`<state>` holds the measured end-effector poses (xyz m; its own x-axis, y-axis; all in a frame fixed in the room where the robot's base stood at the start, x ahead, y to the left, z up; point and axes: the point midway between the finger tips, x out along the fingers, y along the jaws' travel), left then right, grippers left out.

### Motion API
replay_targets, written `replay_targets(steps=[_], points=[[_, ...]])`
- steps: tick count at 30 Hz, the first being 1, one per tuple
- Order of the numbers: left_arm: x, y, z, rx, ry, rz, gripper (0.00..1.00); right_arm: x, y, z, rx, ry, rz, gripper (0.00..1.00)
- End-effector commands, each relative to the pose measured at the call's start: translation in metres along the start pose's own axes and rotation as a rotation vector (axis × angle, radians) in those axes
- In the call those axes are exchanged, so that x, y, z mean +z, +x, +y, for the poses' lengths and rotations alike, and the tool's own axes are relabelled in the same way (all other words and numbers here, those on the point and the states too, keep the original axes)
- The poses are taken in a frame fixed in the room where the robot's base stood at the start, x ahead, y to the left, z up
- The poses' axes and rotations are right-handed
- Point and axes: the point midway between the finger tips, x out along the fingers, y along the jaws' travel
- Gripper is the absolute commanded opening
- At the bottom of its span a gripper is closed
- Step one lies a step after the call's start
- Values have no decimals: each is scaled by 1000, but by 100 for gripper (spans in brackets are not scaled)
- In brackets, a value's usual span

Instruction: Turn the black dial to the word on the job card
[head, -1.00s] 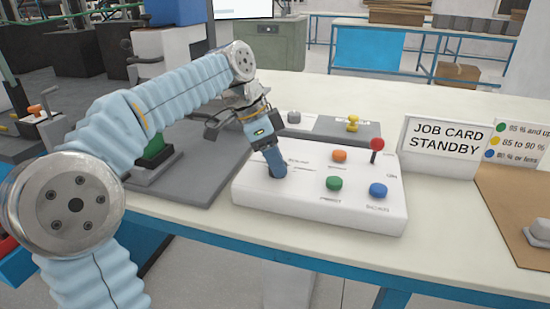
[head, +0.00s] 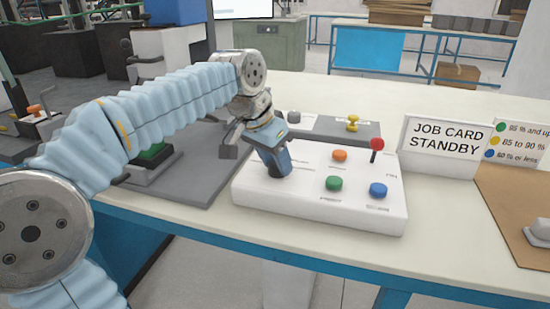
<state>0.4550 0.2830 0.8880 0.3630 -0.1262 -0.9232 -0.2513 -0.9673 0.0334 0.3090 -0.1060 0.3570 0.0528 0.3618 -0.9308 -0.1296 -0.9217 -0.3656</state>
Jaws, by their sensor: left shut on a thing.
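The white control box (head: 290,208) stands on the table in the middle of the head view. The job card (head: 445,139) behind it reads "JOB CARD STANDBY". My left gripper (head: 277,172) points down at the left part of the box and is shut on the black dial. The fingers hide nearly all of the dial and its pointer, so its setting cannot be read. Small words are printed around the dial, too blurred to read. My right gripper is not in view.
The box also carries an orange button (head: 339,156), a green button (head: 334,183), a blue button (head: 378,190) and a red-knobbed lever (head: 376,146). A grey panel with a yellow knob (head: 352,124) lies behind. A brown board (head: 510,210) lies at right.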

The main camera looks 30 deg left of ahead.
Motion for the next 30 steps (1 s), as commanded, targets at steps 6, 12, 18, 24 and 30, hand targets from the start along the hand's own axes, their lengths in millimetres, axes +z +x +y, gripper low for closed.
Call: replay_targets(steps=[6, 12, 18, 24, 30], points=[[0, 0, 2, -77, -184, 6, 11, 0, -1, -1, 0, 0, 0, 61], [-1, 0, 4, -147, -354, 13, 11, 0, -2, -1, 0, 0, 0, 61], [-1, 0, 4, -209, -502, 17, 11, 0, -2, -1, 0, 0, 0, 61], [-1, 0, 5, -254, -613, 22, 11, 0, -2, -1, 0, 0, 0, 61], [-2, 1, 5, -280, -678, 25, 11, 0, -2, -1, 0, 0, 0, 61]])
